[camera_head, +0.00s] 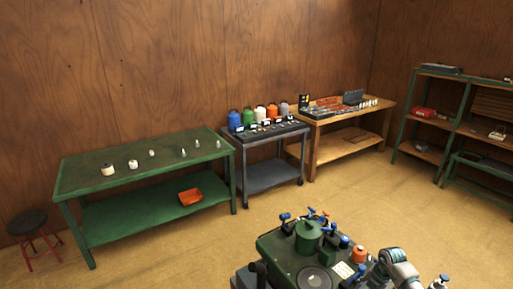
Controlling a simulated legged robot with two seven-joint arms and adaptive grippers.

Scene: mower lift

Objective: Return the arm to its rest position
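A grey jointed arm link (396,266) shows at the bottom right and looks like part of my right arm. It is beside the right edge of a green machine (290,262), and I cannot tell whether they touch. I can make out no gripper fingers on it. My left arm and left gripper are not in view. The green machine carries a round green cap (308,235), several blue-handled parts and an orange cap (358,253). Its lower part is cut off by the picture's bottom edge.
A green table (130,165) with small white parts and an orange tray (190,197) stands left. A grey cart (270,175) with coloured bottles and a wooden bench (345,141) stand along the wall. Shelves (440,125) are right, a stool (27,222) far left. Floor between is clear.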

